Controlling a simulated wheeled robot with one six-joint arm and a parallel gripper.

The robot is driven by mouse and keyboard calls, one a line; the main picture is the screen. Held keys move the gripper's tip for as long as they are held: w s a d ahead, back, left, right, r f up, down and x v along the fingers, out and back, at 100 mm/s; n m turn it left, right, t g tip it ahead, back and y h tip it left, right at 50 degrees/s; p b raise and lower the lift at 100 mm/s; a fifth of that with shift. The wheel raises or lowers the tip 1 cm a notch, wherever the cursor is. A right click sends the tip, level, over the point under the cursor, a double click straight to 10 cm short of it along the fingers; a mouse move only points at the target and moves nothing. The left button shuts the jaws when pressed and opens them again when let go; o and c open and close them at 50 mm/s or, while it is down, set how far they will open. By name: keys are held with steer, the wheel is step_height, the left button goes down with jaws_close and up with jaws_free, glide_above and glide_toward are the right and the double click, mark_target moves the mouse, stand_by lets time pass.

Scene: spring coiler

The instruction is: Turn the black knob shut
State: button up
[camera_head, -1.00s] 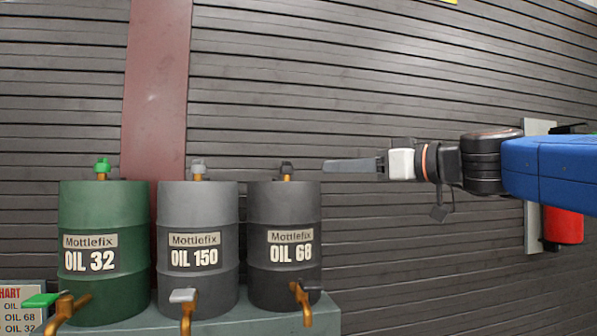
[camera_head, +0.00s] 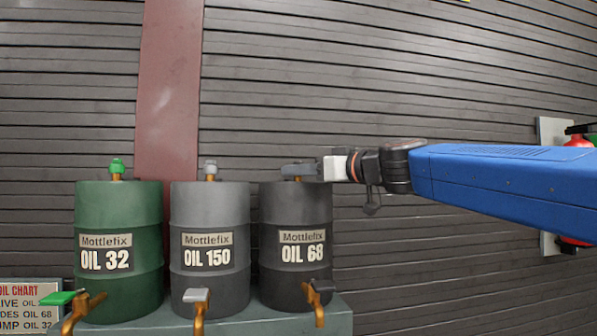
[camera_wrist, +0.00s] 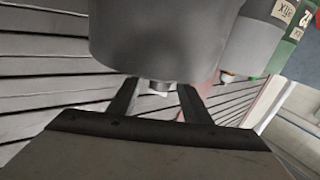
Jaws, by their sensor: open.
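The dark grey OIL 68 drum (camera_head: 296,212) stands at the right of three drums. A small black knob sits on its top on a brass stem; in the head view my gripper (camera_head: 298,170) now covers it. My gripper is level, just above the drum's top, its fingers pointing left. In the wrist view, which is turned over, the drum (camera_wrist: 160,45) hangs from the top edge. The knob (camera_wrist: 160,86) shows small between the two parted fingers of my gripper (camera_wrist: 160,84). I cannot tell if they touch it. A black-handled brass tap (camera_head: 319,290) is low on the same drum.
A grey OIL 150 drum (camera_head: 210,215) with a grey top knob (camera_head: 210,166) stands close left. Beyond it is a green OIL 32 drum (camera_head: 119,215). All stand on a grey-green shelf (camera_head: 340,322).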

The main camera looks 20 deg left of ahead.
steer(key=shift+w+a, duration=0.3)
steer(key=shift+a, duration=0.35)
steer(key=shift+c, duration=0.6)
steer(key=c, duration=0.9)
